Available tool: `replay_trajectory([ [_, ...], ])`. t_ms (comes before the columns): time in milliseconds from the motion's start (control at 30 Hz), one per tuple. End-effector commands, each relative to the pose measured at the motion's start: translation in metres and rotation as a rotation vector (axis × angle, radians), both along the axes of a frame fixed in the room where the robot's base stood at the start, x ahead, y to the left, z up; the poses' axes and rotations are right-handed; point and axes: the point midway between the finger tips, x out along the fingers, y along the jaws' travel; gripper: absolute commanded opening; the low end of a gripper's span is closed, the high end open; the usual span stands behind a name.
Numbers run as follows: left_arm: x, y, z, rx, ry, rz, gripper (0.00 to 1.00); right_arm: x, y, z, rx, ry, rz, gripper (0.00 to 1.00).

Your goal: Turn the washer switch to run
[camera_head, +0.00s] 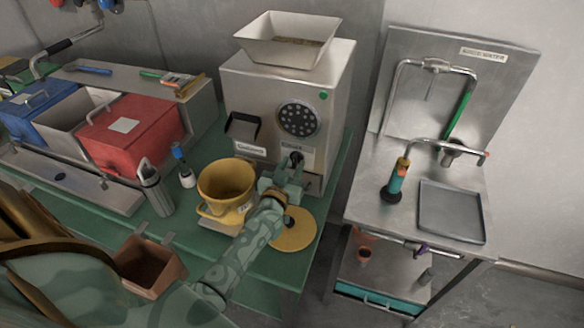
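The steel grinder (250,95) stands at the back middle, with a hopper on top. A dark rotary switch (296,159) sits low on its front, beside a small label (313,153) too small to read surely. My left gripper (289,177) is right in front of and just below this switch. Its fingers point at the switch and partly cover the area under it. I cannot tell whether they touch it or how far they are open. The switch's exact setting is unclear. My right gripper is out of view.
A yellow bucket (226,183) stands left of my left gripper, and a yellow disc (294,230) lies to its right. A brown bin (149,265), a grey flask (156,190) and red container (130,132) are further left. A steel rinse station (366,178) stands at right.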

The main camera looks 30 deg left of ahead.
Motion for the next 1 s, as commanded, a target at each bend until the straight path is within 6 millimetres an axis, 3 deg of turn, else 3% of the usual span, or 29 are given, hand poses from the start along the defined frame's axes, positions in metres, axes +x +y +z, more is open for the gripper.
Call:
replay_trajectory([
  [267,0.0018,0.0007,0.0002,0.0,0.0,0.0,0.33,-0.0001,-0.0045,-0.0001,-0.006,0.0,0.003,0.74],
  [400,0.0017,0.0007,0.0002,0.0,0.0,0.0,0.0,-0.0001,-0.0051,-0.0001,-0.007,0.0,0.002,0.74],
  [767,0.0014,0.0009,0.0006,-0.025,-0.005,0.0,0.0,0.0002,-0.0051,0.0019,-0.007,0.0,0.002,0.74],
  [1000,0.0015,0.001,0.0018,-0.143,-0.034,-0.002,0.0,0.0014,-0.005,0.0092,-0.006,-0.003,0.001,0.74],
])
